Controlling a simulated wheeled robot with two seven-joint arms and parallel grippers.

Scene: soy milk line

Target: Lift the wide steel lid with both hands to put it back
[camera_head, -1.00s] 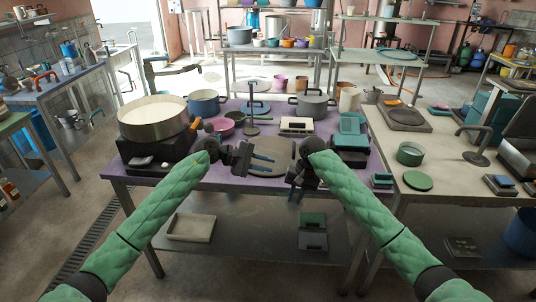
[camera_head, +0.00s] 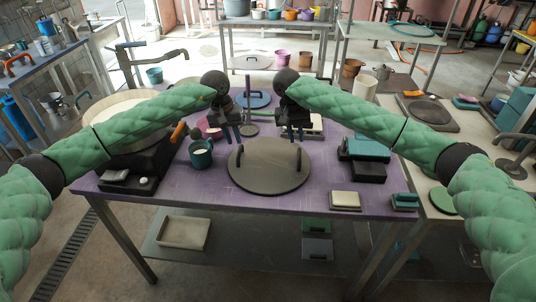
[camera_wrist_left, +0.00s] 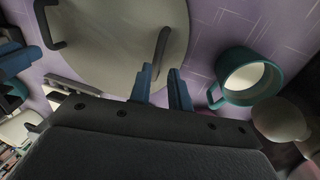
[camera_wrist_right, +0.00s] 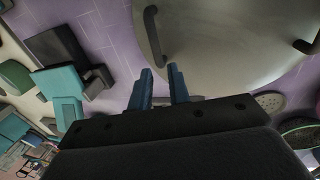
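The wide steel lid (camera_head: 268,172) lies flat on the purple table (camera_head: 225,203), with a dark upright handle near its left and right sides. It also shows in the left wrist view (camera_wrist_left: 110,45) and the right wrist view (camera_wrist_right: 215,45). My left gripper (camera_head: 230,138) is open and empty, above and behind the lid's left handle (camera_wrist_left: 162,50). My right gripper (camera_head: 293,138) is open and empty, above and behind the right handle (camera_wrist_right: 153,35). Neither gripper touches the lid. The large pan (camera_head: 108,108) at the left is partly hidden by my left arm.
A teal mug (camera_head: 201,154) stands just left of the lid. Teal and black boxes (camera_head: 366,150) stand to the right, with a pale block (camera_head: 345,200) near the front edge. The blue lid (camera_head: 255,99) lies behind my grippers. Bare table lies in front of the steel lid.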

